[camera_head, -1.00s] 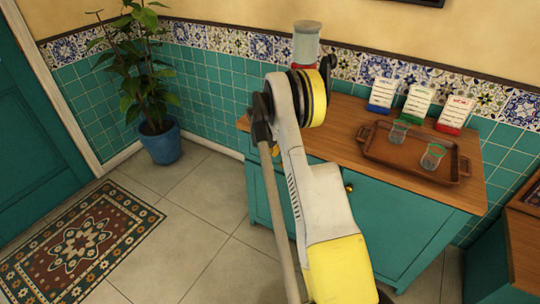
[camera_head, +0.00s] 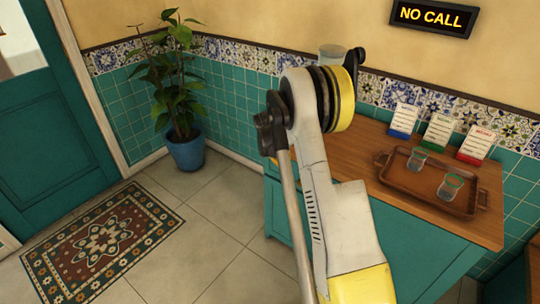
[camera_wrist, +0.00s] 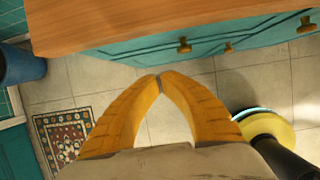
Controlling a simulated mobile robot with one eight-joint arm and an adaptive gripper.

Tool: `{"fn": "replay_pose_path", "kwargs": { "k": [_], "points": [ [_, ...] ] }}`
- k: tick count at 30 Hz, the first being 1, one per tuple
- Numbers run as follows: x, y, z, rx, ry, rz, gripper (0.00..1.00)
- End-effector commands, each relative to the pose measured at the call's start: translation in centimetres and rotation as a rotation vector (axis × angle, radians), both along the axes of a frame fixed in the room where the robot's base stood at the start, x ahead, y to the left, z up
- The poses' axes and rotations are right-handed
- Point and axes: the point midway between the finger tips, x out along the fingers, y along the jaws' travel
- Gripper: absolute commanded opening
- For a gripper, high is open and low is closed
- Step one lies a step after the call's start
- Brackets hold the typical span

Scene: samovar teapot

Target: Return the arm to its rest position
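My gripper (camera_wrist: 160,78) shows in the wrist view as two yellow fingers with their tips touching. Nothing shows between them, and open floor lies behind. In the head view my white and yellow arm stands raised in front of the teal cabinet (camera_head: 400,245); the gripper's fingers cannot be made out there. In the wrist view the cabinet's wooden top (camera_wrist: 140,25) and teal drawers lie beyond the fingertips, apart from them.
A brown tray (camera_head: 400,181) with two glasses (camera_head: 452,186) sits on the cabinet, with several cards (camera_head: 437,132) behind it. A glass vessel (camera_head: 331,52) is partly hidden by my arm. A potted plant (camera_head: 187,152) stands in the corner. Floor around the rug (camera_head: 95,240) is clear.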

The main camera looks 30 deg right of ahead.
Motion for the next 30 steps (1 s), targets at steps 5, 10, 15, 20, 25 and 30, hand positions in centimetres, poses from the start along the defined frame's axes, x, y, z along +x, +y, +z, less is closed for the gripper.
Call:
{"fn": "replay_pose_path", "kwargs": {
  "k": [5,10,15,20,25,30],
  "points": [
    [0.0,0.1,0.2,0.000,0.000,0.000,0.00],
    [-0.1,1.4,2.2,0.013,-0.038,-0.047,0.00],
    [-1.5,6.2,9.1,0.082,-0.181,-0.242,0.00],
    [-4.6,12.0,15.8,0.193,-0.342,-0.488,0.00],
    [-9.5,17.9,21.0,0.338,-0.487,-0.757,0.00],
    [-15.4,23.1,24.0,0.508,-0.594,-1.034,0.00]
  ]
}}
